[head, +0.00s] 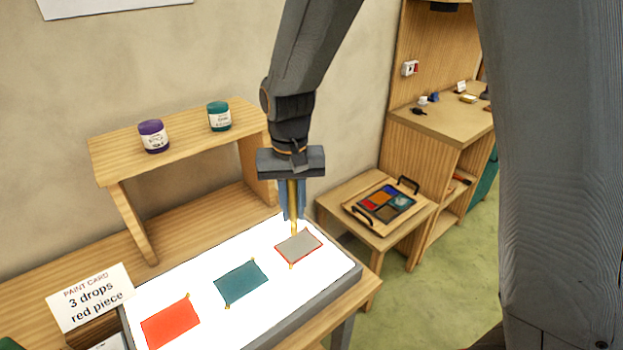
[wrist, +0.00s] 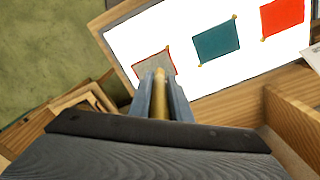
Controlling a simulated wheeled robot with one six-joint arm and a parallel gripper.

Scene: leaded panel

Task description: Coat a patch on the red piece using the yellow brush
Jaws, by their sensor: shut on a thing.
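My gripper (head: 291,200) is shut on the yellow brush (head: 294,222), which points down. The brush also shows between the fingers in the wrist view (wrist: 160,84). Its tip is at the far edge of a grey piece with a red border (head: 299,247); I cannot tell whether it touches. That grey piece also shows in the wrist view (wrist: 153,66). A plain red piece (head: 170,322) lies at the near left of the white lit panel (head: 210,258), with a teal piece (head: 241,283) between the two. The red piece is at the upper right in the wrist view (wrist: 284,17).
A card (head: 91,297) reading "PAINT CARD 3 drops red piece" stands left of the panel. A purple-lidded jar (head: 153,136) and a teal jar (head: 219,116) stand on the wooden shelf (head: 118,157) behind. A tray (head: 355,208) of coloured pieces sits on a side table (head: 333,211).

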